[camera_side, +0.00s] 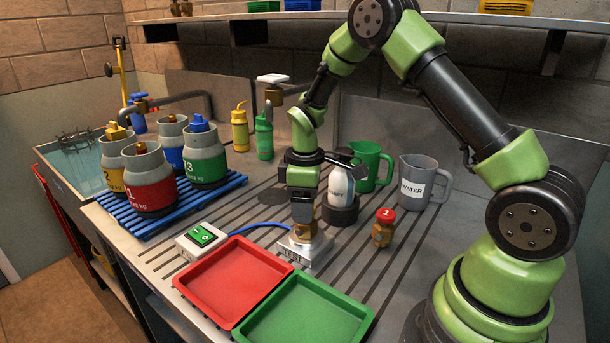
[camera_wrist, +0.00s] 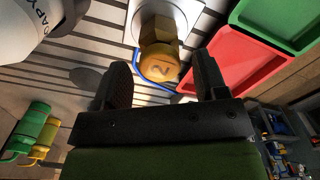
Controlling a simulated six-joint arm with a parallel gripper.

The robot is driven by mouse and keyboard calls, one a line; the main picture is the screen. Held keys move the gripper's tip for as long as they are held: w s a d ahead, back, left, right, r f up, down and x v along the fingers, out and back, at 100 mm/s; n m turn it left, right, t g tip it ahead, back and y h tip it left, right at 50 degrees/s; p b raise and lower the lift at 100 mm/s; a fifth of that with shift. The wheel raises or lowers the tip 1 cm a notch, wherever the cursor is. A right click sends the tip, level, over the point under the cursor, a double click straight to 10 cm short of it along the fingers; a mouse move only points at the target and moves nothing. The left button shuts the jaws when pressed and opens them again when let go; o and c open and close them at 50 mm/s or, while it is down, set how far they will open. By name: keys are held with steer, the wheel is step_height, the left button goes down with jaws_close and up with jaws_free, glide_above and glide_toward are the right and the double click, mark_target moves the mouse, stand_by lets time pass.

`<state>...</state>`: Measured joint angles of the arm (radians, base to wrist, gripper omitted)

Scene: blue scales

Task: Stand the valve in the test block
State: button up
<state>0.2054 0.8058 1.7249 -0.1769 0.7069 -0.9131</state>
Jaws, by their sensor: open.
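The brass valve (camera_side: 303,232) stands upright at the test block (camera_side: 318,252), a pale metal block with a label on its front. How deep it sits in the block is hidden. My gripper (camera_side: 302,212) is directly above the valve, pointing down. In the wrist view the valve's yellow marked top (camera_wrist: 159,66) lies just beyond and between the two dark fingertips (camera_wrist: 163,78), with gaps on both sides. My gripper is open. Another brass valve with a red cap marked 1 (camera_side: 383,228) stands on the drainer to the right.
Red (camera_side: 222,312) and green (camera_side: 345,333) trays lie in front. A green-button switch box (camera_side: 201,240) stands left of the block. A white bottle (camera_side: 341,187) and green (camera_side: 371,166) and grey (camera_side: 421,183) jugs stand close behind. Gas cylinders (camera_side: 150,193) stand on a blue pallet.

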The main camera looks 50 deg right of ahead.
steer(key=s+a+r+m+t, duration=0.2)
steer(key=s+a+r, duration=0.1)
steer(key=r, duration=0.7)
steer(key=s+a+r+m+t, duration=0.15)
steer(key=s+r, duration=0.25)
steer(key=r, duration=0.5)
steer(key=s+a+r+m+t+y, duration=0.1)
steer(key=s+a+m+t, duration=0.1)
steer(key=s, duration=0.4)
steer(key=s+a+r+m+t+y, duration=0.1)
steer(key=s+a+m, duration=0.2)
steer(key=s, duration=0.3)
steer(key=shift+r+m+t, duration=0.35)
steer(key=shift+r+m, duration=0.05)
steer(key=shift+m, duration=0.35)
